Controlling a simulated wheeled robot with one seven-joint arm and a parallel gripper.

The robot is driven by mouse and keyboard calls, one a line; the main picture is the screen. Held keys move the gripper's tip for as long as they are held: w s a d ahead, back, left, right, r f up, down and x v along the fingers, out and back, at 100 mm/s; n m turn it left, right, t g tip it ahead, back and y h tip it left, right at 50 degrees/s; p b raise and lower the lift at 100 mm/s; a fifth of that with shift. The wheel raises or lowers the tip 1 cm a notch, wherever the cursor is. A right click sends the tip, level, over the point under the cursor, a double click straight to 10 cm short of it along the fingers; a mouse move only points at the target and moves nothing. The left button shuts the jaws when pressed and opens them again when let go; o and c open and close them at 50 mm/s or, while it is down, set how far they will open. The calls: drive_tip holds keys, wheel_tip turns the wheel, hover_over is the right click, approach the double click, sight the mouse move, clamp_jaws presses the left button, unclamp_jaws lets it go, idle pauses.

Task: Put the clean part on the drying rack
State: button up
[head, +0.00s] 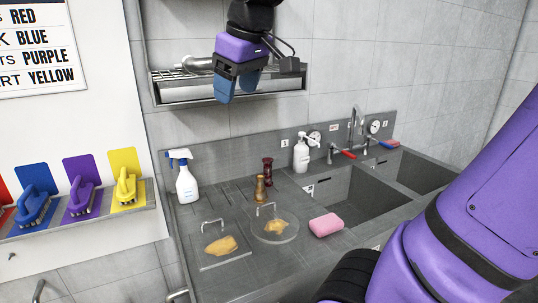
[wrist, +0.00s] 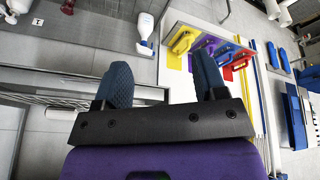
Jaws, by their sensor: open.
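The drying rack (head: 176,76) is a wire shelf on the wall above the sink counter. A grey metallic part (head: 198,63) lies on its left portion, partly hidden by my gripper. My gripper (head: 237,90) is in front of the rack, blue fingers pointing down, open with nothing between them. The fingers also show apart and empty in the wrist view (wrist: 162,66), with rack wires (wrist: 40,98) at left. On the counter lie a square clear plate (head: 207,262) and a round clear lid (head: 290,233), both with handles and yellow-brown smears. A brass part (head: 260,189) and dark red part (head: 267,171) stand behind them.
A spray bottle (head: 187,184), soap bottle (head: 301,154) and pink sponge (head: 326,225) stand or lie on the counter. The sink basin (head: 352,198) and faucet (head: 352,125) are at right. Coloured brushes (head: 80,198) sit on a wall ledge at left.

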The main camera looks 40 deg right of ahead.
drive_tip(key=s+a+f+m+t, duration=0.1)
drive_tip(key=s+a+f+m, duration=0.1)
drive_tip(key=s+f, duration=0.7)
drive_tip(key=s+m, duration=0.1)
drive_tip(key=s, duration=0.1)
drive_tip(key=shift+s+a+f, duration=0.25)
drive_tip(key=shift+s+a, duration=0.1)
